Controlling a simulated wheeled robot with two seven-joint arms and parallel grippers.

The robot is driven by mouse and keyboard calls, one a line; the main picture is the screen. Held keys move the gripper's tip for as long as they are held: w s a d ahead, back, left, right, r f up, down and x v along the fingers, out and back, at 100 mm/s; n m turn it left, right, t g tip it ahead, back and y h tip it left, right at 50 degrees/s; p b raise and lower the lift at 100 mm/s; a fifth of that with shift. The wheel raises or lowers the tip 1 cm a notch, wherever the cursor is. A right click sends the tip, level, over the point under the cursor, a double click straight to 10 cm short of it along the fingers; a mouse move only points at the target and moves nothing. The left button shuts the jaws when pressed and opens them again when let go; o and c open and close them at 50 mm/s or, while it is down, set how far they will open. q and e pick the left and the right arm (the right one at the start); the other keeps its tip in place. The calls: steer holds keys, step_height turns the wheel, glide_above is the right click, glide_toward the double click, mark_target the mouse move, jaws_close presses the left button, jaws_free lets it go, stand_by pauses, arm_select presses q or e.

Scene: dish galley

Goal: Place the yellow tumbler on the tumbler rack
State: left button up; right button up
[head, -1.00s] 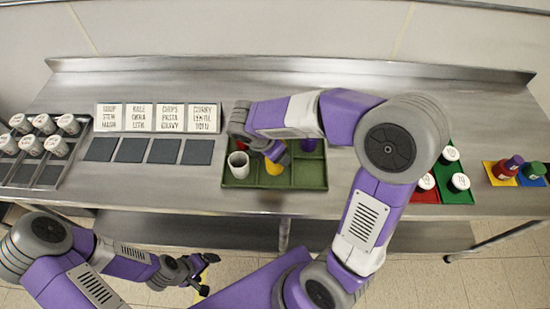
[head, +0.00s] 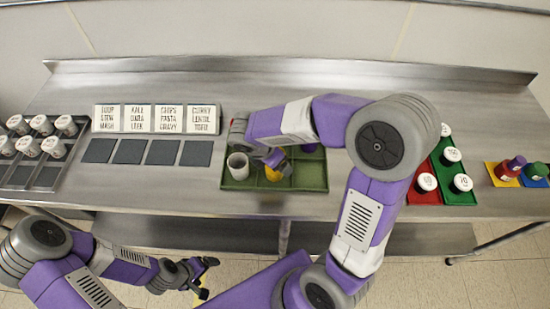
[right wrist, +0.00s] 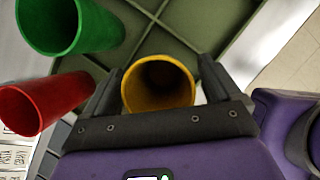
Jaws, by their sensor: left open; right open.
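The yellow tumbler (right wrist: 158,84) stands in a compartment of an olive-green divided tray (right wrist: 225,30), its open mouth facing the right wrist camera. My right gripper (right wrist: 161,78) is open, with one finger on each side of it; I cannot tell whether they touch it. In the head view only part of the yellow tumbler (head: 285,171) shows beside my right gripper (head: 274,158), above the tray (head: 310,176). My left gripper (head: 207,278) is open and empty, low in front of the counter. I cannot tell which holder is the tumbler rack.
A green tumbler (right wrist: 68,24) and a red tumbler (right wrist: 40,102) are close to my right gripper. Label cards (head: 156,118) stand behind dark squares. Lidded jars (head: 461,183) are right; bare counter lies in front.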

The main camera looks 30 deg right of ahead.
steer(key=shift+r, duration=0.25)
steer(key=p+v, duration=0.3)
steer(key=v, duration=0.8)
steer(key=shift+a+r, duration=0.2)
steer(key=shift+r, duration=0.15)
steer(key=shift+s, duration=0.1)
